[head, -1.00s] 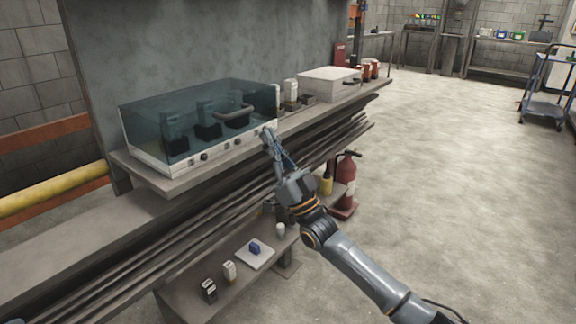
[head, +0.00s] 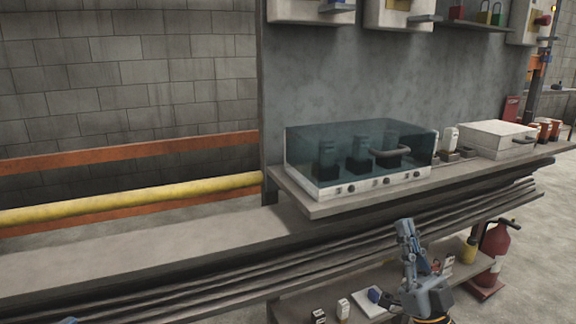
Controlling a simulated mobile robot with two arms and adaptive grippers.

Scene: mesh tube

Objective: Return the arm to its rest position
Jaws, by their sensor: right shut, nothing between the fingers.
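My right gripper (head: 404,229) is at the lower right of the head view, pointing up, with its fingers shut and nothing between them. It shows in front of the layered front edge of the bench, below the glass-covered box, and appears clear of both. My right arm runs down from it and is cut off by the bottom edge. A small bluish tip (head: 69,321) shows at the bottom left edge and looks like part of my left gripper; too little of it shows to tell its state.
A teal glass-covered box (head: 360,150) with dark devices inside stands on the bench shelf (head: 330,207). A white box (head: 495,138) stands to its right. Small items, including a white tray (head: 368,303), are on the lower shelf. A red fire extinguisher (head: 496,245) stands at right.

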